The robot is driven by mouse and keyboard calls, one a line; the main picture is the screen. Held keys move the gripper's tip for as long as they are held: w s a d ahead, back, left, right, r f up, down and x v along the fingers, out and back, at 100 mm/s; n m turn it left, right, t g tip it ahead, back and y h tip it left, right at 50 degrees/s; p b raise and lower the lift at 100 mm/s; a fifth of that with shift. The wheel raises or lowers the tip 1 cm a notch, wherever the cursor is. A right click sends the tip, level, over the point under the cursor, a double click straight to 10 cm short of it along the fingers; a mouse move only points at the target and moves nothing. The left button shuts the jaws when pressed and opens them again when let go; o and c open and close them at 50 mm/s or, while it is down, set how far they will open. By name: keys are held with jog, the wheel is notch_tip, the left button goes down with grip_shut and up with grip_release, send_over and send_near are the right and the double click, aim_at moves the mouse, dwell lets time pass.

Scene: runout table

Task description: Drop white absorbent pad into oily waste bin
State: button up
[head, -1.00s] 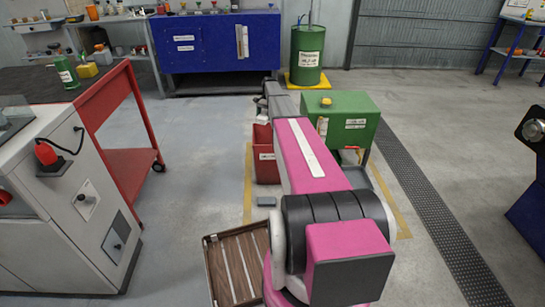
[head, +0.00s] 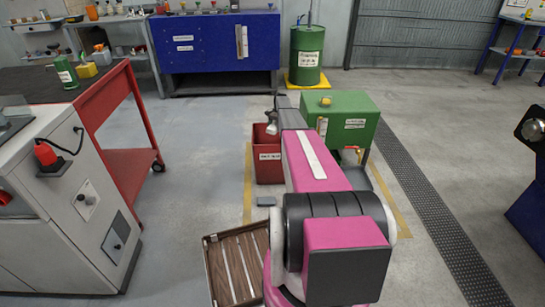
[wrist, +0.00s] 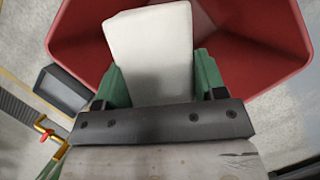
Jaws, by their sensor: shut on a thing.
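My gripper (wrist: 158,80) is shut on the white absorbent pad (wrist: 152,42) in the wrist view, with green fingers on both sides of it. Behind the pad in that view is the open red bin (wrist: 265,62), and the pad overlaps its opening. In the head view the red bin (head: 267,165) stands on the floor left of my arm, with a white label on its front that is too small to read. My gripper (head: 272,126) is small there, over the bin's back part.
A green box-like unit (head: 350,118) stands right of the bin. A small grey tray (wrist: 62,90) lies on the floor beside the bin. A wooden slatted crate (head: 212,280) is nearer. A red cart (head: 128,158) stands left, with free floor between it and the bin.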

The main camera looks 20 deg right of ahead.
jog(key=shift+f, duration=1.5)
jog(key=o, duration=1)
jog(key=v, duration=1.1)
jog(key=shift+a, duration=0.1)
jog(key=shift+s, duration=0.1)
